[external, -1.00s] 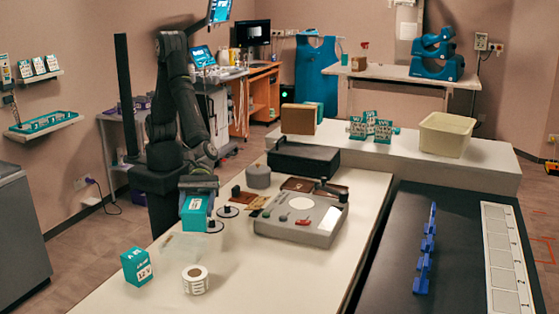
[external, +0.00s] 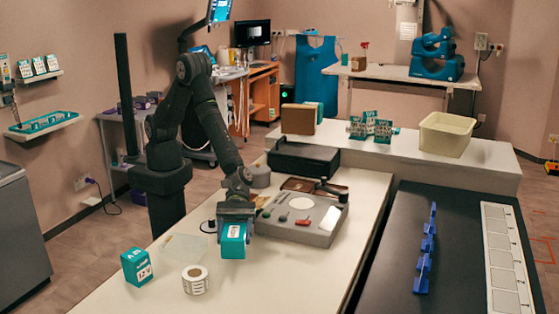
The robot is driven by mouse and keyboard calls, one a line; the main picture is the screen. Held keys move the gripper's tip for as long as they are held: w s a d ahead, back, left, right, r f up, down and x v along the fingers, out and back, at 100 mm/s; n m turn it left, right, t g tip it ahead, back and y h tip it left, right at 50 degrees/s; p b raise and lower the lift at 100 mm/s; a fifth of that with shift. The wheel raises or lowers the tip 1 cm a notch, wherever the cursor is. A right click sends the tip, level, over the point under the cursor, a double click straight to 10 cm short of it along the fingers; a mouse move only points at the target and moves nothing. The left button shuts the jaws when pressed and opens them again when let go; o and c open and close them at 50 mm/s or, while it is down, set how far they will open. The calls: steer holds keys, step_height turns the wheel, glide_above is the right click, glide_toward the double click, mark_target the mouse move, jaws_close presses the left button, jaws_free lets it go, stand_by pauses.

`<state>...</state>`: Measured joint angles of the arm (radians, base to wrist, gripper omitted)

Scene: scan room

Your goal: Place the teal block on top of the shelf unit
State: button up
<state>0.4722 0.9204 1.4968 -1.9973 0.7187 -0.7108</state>
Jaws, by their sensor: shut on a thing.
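My gripper (external: 235,213) is shut on a teal block (external: 232,246), a box with a light label on its top. It holds the block over the near part of the long cream table, left of a grey device; the gap below the block is hard to judge. A second teal box (external: 136,268) with a white label stands on the table at the lower left. I cannot tell for certain which thing is the shelf unit; wall shelves (external: 44,125) hang at the far left.
A white label roll (external: 195,280) and a clear flat item (external: 187,248) lie left of the block. The grey device (external: 302,220) with coloured marks is close on the right. A black conveyor (external: 390,270) with blue holders runs further right.

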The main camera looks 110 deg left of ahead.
mark_target(234, 258)
steer(key=shift+f, duration=1.4)
steer(key=shift+f, duration=0.2)
steer(key=o, duration=1.4)
steer(key=shift+c, duration=0.2)
steer(key=shift+a+r, duration=0.15)
steer(key=shift+r, duration=0.05)
steer(key=shift+o, duration=0.4)
steer(key=v, duration=1.1)
steer(key=shift+s+a+r, duration=0.1)
steer(key=shift+s+a, duration=0.15)
